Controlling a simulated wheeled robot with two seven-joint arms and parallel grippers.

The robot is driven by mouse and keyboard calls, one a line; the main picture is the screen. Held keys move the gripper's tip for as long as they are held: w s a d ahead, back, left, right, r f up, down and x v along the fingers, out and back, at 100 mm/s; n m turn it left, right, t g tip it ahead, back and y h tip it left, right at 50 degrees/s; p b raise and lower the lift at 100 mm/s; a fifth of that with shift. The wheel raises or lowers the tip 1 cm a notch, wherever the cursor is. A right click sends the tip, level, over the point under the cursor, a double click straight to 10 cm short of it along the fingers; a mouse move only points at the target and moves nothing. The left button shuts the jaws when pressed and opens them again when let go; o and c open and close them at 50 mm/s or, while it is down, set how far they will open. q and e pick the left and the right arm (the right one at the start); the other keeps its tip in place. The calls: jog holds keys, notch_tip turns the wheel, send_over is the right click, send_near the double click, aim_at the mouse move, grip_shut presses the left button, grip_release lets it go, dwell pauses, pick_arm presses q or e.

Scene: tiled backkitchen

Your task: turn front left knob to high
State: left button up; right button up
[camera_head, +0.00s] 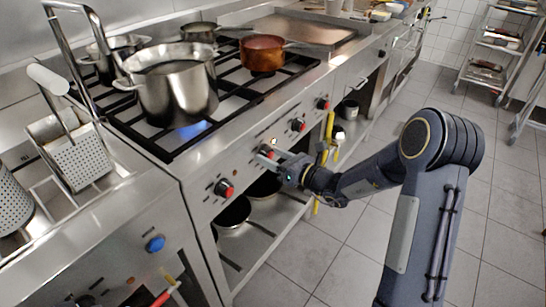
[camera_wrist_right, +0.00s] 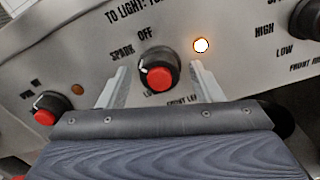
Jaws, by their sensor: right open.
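My right gripper (camera_wrist_right: 158,88) is open, with one finger on each side of the knob, and gaps show between fingers and knob. In the head view the right gripper (camera_head: 275,160) is at the panel, partly covering this knob (camera_head: 265,151). My left gripper is out of view.
A lit indicator (camera_wrist_right: 201,45) is right of the knob. Other red knobs (camera_head: 225,188) (camera_head: 298,125) are on both sides. A steel pot (camera_head: 178,88) stands over a blue flame (camera_head: 192,131). A copper pan (camera_head: 262,53) is farther back.

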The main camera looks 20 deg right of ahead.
jog(key=shift+c, duration=0.5)
jog(key=c, duration=0.9)
jog(key=shift+f+n+b, duration=0.2)
jog(key=shift+n+b, duration=0.4)
jog(key=shift+b, duration=0.3)
jog(key=n+b, duration=0.6)
jog(key=b, duration=0.3)
jog(key=shift+n+b, duration=0.35)
jog(key=shift+n, duration=0.05)
jog(key=shift+r+n+b, duration=0.15)
jog(key=shift+n+b, duration=0.85)
jog(key=shift+b, duration=0.1)
jog(key=o, duration=1)
